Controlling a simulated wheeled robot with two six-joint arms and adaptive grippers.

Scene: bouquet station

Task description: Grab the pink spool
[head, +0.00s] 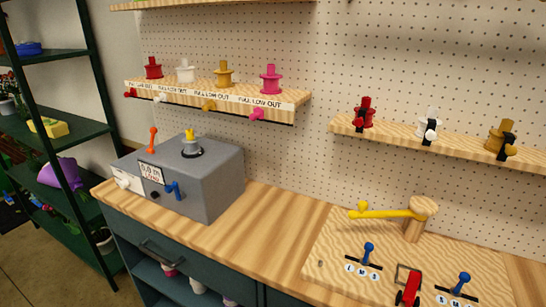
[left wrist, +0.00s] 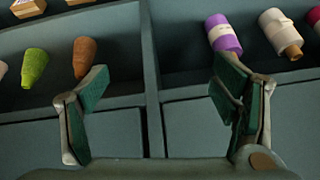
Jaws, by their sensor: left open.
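A bright pink spool (head: 270,80) stands upright on the wall shelf in the head view, at the right end of a row. A pink knob (head: 257,114) sticks out below it. Another pink piece (head: 169,270) shows in the open cabinet under the counter, partly hidden. In the left wrist view a dark pink piece (left wrist: 314,17) is cut off by the right edge. My left gripper (left wrist: 162,88) is open and empty, its fingers spread in front of the cabinet compartments. The pink piece is right of and beyond its right finger. My right gripper is in neither view.
A purple spool (left wrist: 222,34) and a white spool (left wrist: 280,32) lie near the right finger. Green (left wrist: 34,68) and brown (left wrist: 85,57) cones lie left of the divider (left wrist: 150,70). A grey machine (head: 190,175) stands on the counter; the counter's middle (head: 265,225) is clear.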

